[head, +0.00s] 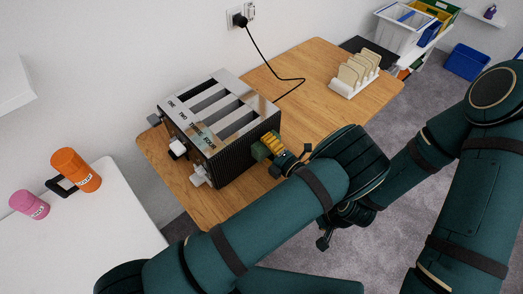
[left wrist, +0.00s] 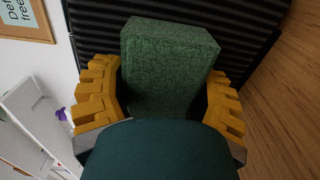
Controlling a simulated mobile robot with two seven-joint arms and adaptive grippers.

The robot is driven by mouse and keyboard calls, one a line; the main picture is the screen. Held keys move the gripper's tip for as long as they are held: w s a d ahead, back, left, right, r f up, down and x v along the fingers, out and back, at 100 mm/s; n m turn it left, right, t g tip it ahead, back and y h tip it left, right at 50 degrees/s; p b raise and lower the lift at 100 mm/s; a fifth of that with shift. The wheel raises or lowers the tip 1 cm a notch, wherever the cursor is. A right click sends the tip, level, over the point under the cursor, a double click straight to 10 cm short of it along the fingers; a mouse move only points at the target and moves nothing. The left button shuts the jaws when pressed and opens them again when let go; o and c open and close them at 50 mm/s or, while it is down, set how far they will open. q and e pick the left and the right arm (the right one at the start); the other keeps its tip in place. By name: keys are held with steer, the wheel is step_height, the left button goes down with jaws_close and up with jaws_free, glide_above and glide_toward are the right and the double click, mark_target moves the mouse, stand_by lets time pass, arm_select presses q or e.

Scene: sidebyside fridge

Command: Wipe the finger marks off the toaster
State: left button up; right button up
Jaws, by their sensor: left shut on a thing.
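The toaster (head: 222,125) stands on the wooden table. It has a shiny top with several long slots, word labels, levers at its front left and dark ribbed sides. My left gripper (head: 268,147) is at its right side, its yellow fingers shut on a green sponge (head: 260,152). In the left wrist view the sponge (left wrist: 168,65) sits between the two yellow fingers, in front of the ribbed side (left wrist: 240,32). I cannot tell whether it touches. No finger marks can be made out. My right gripper (head: 324,241) is mostly hidden behind the left arm.
A toast rack with bread slices (head: 356,72) stands at the table's (head: 312,62) far right. A black cord runs from the toaster area to a wall plug (head: 240,19).

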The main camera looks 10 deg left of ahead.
mark_target(235, 162)
arm_select(q)
steer(key=shift+w+d, duration=0.25)
steer(key=shift+w, duration=0.1)
steer(key=shift+s+a+r+p, duration=0.1)
steer(key=shift+s+a+p, duration=0.85)
steer(key=shift+s, duration=0.25)
steer(key=shift+s+a+p, duration=0.35)
steer(key=shift+s+a, duration=0.3)
steer(key=shift+s, duration=0.2)
steer(key=shift+s+a+p, duration=0.35)
steer(key=shift+s+a, duration=0.25)
steer(key=shift+s, duration=0.25)
steer(key=shift+s+a, duration=0.3)
steer(key=shift+s, duration=0.05)
steer(key=shift+s+a+p, duration=0.6)
steer(key=shift+s+a, duration=0.05)
steer(key=shift+s, duration=0.25)
steer(key=shift+s+a, duration=0.45)
steer(key=shift+s, duration=0.25)
steer(key=shift+d, duration=0.1)
steer(key=v, duration=0.6)
